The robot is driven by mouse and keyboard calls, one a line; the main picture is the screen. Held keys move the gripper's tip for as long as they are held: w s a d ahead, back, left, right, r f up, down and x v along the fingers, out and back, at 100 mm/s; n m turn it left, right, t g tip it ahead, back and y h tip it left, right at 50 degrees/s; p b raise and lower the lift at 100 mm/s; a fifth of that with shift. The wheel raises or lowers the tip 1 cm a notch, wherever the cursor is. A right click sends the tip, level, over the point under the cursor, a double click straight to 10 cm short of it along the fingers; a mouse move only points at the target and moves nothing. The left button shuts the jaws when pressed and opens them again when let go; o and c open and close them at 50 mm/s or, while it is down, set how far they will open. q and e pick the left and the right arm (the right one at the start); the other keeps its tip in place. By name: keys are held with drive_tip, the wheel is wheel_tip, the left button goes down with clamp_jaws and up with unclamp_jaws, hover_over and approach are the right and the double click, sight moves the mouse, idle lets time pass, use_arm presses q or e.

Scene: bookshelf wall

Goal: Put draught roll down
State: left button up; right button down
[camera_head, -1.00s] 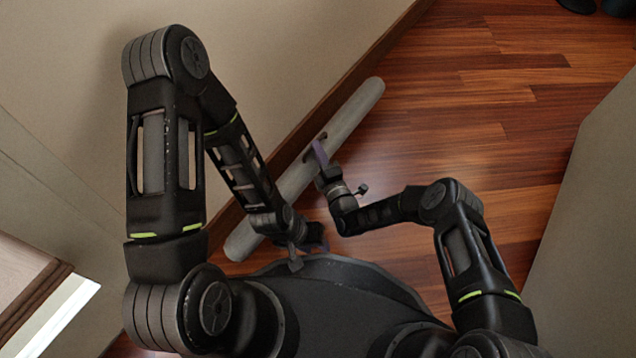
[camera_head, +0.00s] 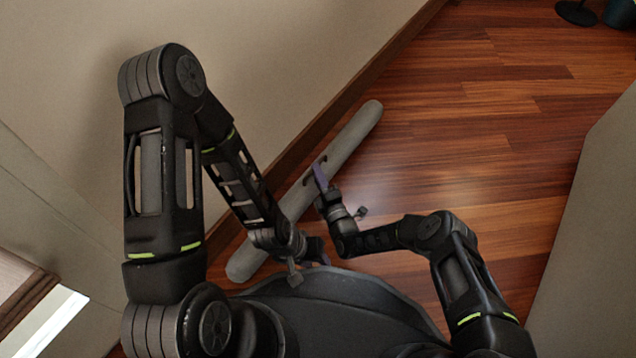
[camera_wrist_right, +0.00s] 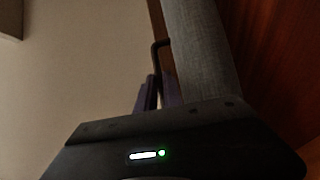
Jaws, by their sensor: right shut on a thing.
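The draught roll (camera_head: 345,139) is a long grey cylinder lying diagonally in the head view, alongside the foot of the wall. My right gripper (camera_head: 319,177) is shut on the roll's dark handle near its middle. In the right wrist view the purple-grey fingers (camera_wrist_right: 158,95) are at the dark bent handle (camera_wrist_right: 157,52), beside the grey roll (camera_wrist_right: 203,55). My left gripper (camera_head: 318,254) is beside the roll's lower end, near my body; its jaw opening does not show clearly. I cannot tell whether the roll touches the floor.
A beige wall with a brown baseboard (camera_head: 385,60) runs along the roll's left side. The reddish wood floor (camera_head: 480,130) is clear to the right. A pale panel (camera_head: 590,240) bounds it at far right. Dark objects (camera_head: 577,12) stand at the top right.

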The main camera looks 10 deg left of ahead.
drive_tip(key=shift+r, duration=0.2)
